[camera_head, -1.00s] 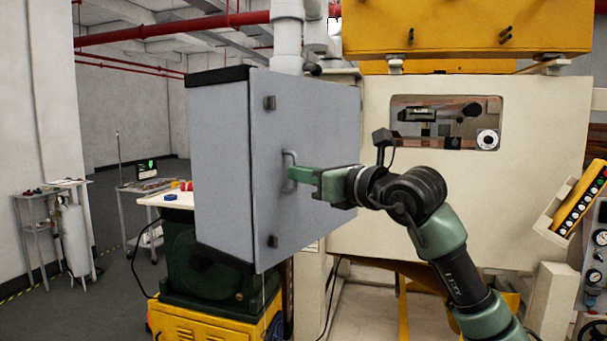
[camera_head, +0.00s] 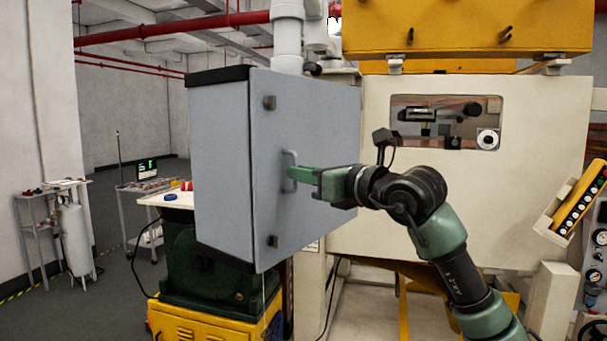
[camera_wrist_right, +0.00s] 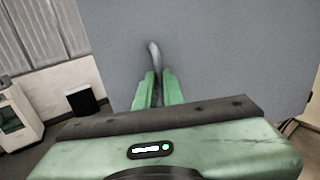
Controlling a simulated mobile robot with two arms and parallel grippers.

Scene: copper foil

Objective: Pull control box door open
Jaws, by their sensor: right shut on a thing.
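The grey control box (camera_head: 222,165) hangs in the middle left of the head view. Its door (camera_head: 320,150) faces right and looks closed against the box. A metal handle (camera_head: 286,170) stands on the door near its left edge, between two dark latches. My right gripper (camera_head: 292,174) is at the handle, with its green fingers shut on it. In the right wrist view the handle (camera_wrist_right: 154,55) rises from between the two green fingers (camera_wrist_right: 158,88), in front of the grey door surface (camera_wrist_right: 220,50). The left gripper is not in view.
A cream machine panel (camera_head: 350,220) with a window stands behind and right of the box. A yellow housing (camera_head: 465,25) is above it. A green and yellow machine (camera_head: 210,275) stands below the box. Open floor lies at the left.

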